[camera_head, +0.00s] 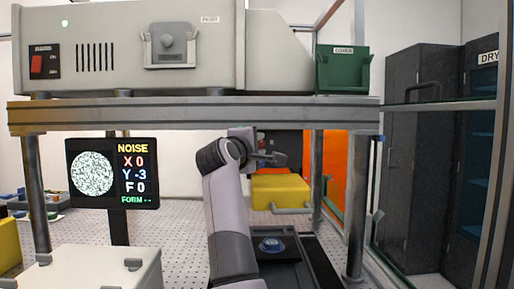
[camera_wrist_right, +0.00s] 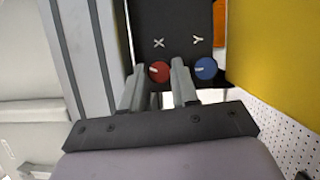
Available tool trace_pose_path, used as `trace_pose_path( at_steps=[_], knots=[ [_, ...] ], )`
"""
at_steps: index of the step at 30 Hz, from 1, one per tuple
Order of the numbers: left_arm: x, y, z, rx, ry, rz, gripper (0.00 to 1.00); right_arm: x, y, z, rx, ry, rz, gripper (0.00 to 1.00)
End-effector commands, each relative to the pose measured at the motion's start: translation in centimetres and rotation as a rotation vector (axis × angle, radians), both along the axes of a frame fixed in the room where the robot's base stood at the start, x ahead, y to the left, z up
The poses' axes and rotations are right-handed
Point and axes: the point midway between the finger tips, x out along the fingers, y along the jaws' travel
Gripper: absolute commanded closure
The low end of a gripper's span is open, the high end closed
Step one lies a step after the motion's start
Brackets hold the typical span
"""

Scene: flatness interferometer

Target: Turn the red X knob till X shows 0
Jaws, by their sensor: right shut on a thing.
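The red X knob (camera_wrist_right: 159,71) shows in the right wrist view on a dark panel (camera_wrist_right: 172,22), below the letter X. My right gripper (camera_wrist_right: 158,78) is shut on it, one finger on each side. In the head view my right gripper (camera_head: 272,158) is under the shelf, and the knob is hidden there. The blue Y knob (camera_wrist_right: 205,68) sits just right of the fingers, below the letter Y. The screen (camera_head: 112,173) reads NOISE, X 0, Y -3, F 0 and FORM with dashes, beside a speckled disc. My left gripper is out of view.
A metal shelf beam (camera_head: 190,114) runs above my right arm, carrying a grey instrument (camera_head: 130,75) and a green bin (camera_head: 343,70). A yellow block (camera_head: 280,190) stands behind and right of the gripper. A dark tray with a blue round part (camera_head: 272,245) lies below.

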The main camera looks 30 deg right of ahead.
Motion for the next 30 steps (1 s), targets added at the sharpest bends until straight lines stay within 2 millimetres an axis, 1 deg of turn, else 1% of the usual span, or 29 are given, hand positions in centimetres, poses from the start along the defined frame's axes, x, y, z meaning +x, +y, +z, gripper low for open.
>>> trace_pose_path(
  at_steps=[13,14,15,30],
  knots=[
    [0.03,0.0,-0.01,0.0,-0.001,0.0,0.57,0.02,0.0,-0.13,0.014,-0.004,0.0,1.0],
    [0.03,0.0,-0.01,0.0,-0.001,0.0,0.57,0.02,0.0,-0.13,0.014,-0.004,0.0,0.64],
    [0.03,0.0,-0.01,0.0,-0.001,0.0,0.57,0.03,0.0,-0.12,0.013,-0.004,0.0,0.6],
    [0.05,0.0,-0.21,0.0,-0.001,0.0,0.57,-0.16,0.06,-0.09,0.011,-0.005,-0.001,0.6]
  ],
)
